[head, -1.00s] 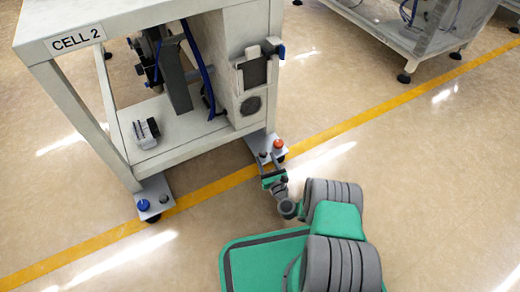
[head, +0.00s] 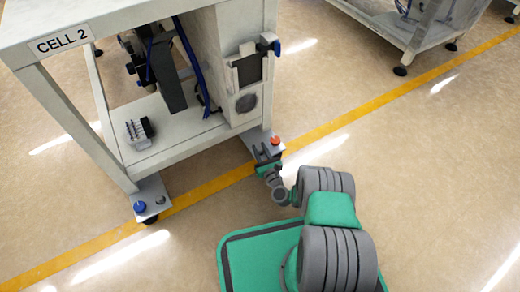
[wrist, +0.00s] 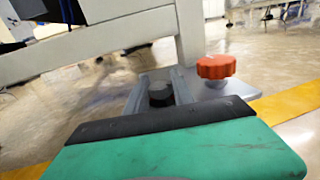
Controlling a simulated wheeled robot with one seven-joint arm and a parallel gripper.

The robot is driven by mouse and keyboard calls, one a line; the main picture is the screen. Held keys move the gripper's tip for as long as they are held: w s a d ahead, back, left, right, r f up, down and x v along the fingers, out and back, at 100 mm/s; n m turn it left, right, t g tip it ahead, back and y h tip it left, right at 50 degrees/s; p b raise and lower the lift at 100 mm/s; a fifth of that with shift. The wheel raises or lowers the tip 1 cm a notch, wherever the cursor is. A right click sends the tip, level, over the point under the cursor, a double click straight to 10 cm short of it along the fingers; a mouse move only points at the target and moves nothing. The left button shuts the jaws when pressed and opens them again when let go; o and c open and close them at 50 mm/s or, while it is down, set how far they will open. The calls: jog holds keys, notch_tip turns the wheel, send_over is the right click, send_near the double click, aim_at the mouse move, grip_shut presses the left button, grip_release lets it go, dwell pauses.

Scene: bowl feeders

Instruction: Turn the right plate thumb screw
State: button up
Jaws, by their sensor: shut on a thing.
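The right plate (head: 254,137) is a grey metal foot plate under the right leg of the CELL 2 frame. It carries an orange-red knob (head: 275,141) and a smaller dark screw head. In the wrist view the dark screw (wrist: 160,95) sits between the two grey fingers of my gripper (wrist: 160,86), which are shut on it. The orange-red knob (wrist: 216,67) stands just right of the fingers, apart from them. In the head view my gripper (head: 266,153) is over the plate's front part and hides the dark screw.
The left plate (head: 152,190) has a blue knob (head: 140,206) and a dark screw. The white CELL 2 frame (head: 110,120) rises behind the plates, with a small grey block (head: 138,131) on its shelf. A yellow floor line (head: 215,180) passes below. Open floor lies to the right.

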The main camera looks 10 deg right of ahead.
grip_shut()
jog(key=shift+d+n+y, duration=0.15)
jog(key=shift+n+y, duration=0.45)
jog(key=shift+y, duration=0.3)
jog(key=shift+n+g+y, duration=0.7)
jog(key=shift+n+y, duration=0.3)
jog(key=shift+y, duration=0.5)
jog(key=shift+a, duration=0.2)
jog(key=o, duration=0.8)
grip_release()
